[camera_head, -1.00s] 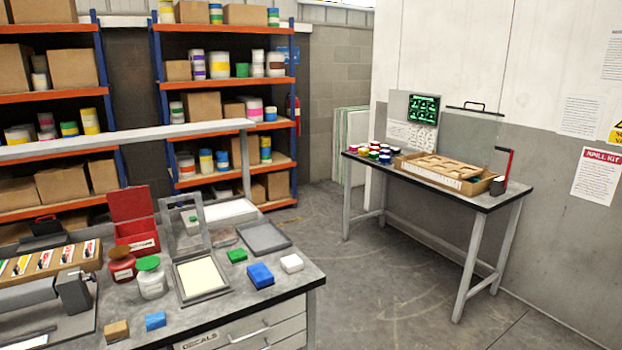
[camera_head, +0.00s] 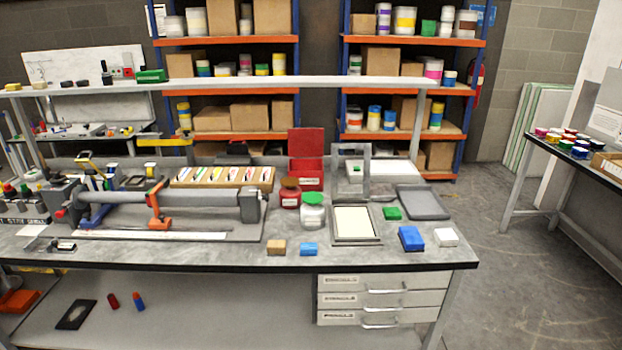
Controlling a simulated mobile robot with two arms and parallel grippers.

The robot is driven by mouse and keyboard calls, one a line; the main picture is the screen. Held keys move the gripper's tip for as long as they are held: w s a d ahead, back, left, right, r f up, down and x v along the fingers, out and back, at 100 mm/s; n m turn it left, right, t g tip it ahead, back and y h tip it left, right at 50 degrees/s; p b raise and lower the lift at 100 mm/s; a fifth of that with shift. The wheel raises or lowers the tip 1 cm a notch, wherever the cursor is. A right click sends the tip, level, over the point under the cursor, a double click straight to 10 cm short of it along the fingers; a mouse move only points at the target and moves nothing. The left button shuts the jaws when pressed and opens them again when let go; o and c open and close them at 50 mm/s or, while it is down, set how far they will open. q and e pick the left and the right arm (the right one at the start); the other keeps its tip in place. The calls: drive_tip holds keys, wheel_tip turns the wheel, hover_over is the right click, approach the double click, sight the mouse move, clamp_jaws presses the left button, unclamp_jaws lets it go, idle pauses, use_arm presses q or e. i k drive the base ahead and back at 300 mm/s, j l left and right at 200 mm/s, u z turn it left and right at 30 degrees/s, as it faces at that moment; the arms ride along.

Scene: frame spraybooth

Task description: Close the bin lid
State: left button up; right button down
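A small red bin (camera_head: 308,181) with a label on its front stands at the back of the workbench, right of the middle. Its red lid (camera_head: 306,143) is up, standing upright behind the bin's opening. A red-brown jar and a jar with a green lid stand in front and partly hide the bin's lower part. Neither of my grippers is in view.
The workbench (camera_head: 290,259) holds a framed screen (camera_head: 355,224), a tray of colored strips (camera_head: 222,177), a grey tray (camera_head: 423,203) and small blocks. A shelf bar (camera_head: 250,84) crosses above the bench. Open floor (camera_head: 510,270) lies to the right, before another table.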

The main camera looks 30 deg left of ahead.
sight(302, 141)
drive_tip(key=i+l+z, duration=0.15)
drive_tip(key=i+z, duration=0.35)
drive_tip(key=i, duration=0.25)
drive_tip(key=i+l+z, duration=0.15)
drive_tip(key=i+z, duration=0.3)
drive_tip(key=i, duration=0.35)
drive_tip(key=i+j+z, duration=0.15)
drive_tip(key=i+z, duration=0.3)
drive_tip(key=i, duration=0.3)
drive_tip(key=i+u, duration=0.4)
drive_tip(key=i, duration=0.15)
drive_tip(key=i+l+u, duration=0.2)
drive_tip(key=i+u, duration=0.2)
drive_tip(key=i+j+u, duration=0.2)
drive_tip(key=i+u, duration=0.25)
drive_tip(key=i+j+u, duration=0.15)
drive_tip(key=u, duration=0.35)
drive_tip(key=i+l+u, duration=0.15)
drive_tip(key=i+u, duration=0.3)
drive_tip(key=i+l+u, duration=0.2)
drive_tip(key=i+u, duration=0.25)
drive_tip(key=i+l+u, duration=0.3)
drive_tip(key=u, duration=0.2)
